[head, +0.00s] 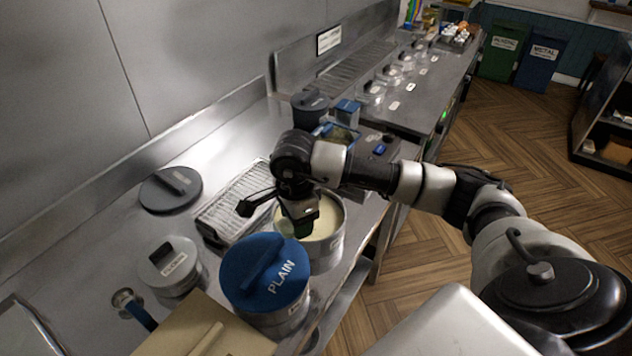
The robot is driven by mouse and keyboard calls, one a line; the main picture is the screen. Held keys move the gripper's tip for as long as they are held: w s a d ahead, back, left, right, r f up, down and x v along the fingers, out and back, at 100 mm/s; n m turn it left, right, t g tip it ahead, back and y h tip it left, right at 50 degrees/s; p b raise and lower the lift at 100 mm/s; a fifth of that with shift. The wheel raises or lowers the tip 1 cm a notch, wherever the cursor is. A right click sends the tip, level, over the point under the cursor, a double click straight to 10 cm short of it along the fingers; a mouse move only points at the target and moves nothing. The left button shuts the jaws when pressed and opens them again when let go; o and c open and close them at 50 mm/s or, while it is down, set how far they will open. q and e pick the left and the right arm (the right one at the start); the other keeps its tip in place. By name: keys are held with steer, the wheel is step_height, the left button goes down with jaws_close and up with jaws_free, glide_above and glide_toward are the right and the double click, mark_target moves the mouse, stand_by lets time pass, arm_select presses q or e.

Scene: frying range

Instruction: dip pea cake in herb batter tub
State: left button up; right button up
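My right gripper (300,212) comes in from the right and points down over an open metal tub (330,256) of pale batter (327,218). It appears shut on a small dark green piece, which looks like the pea cake (303,229). The piece is at the tub's left side, low over or at the batter; I cannot tell whether it touches. The gripper hides part of the tub's rim, and no label on this tub can be read. My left gripper is not in view.
A tub with a blue lid marked PLAIN (266,272) stands close in front. A smaller lidded tub (170,264) is to its left. A loose dark lid (171,189) and a wire rack tray (238,204) lie behind. A tan board (165,335) is at the front.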

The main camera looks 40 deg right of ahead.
steer(key=w+d+m+p, duration=0.2)
steer(key=w+d+m, duration=0.4)
steer(key=m, duration=1)
steer(key=f+b, duration=0.3)
steer(key=f, duration=0.1)
steer(key=f+b, duration=0.3)
steer(key=f, duration=0.1)
steer(key=s+d+f+b, duration=0.1)
steer(key=f+b, duration=0.2)
steer(key=f, duration=0.1)
steer(key=shift+d+f, duration=0.1)
steer(key=shift+f, duration=0.1)
steer(key=shift+a, duration=0.3)
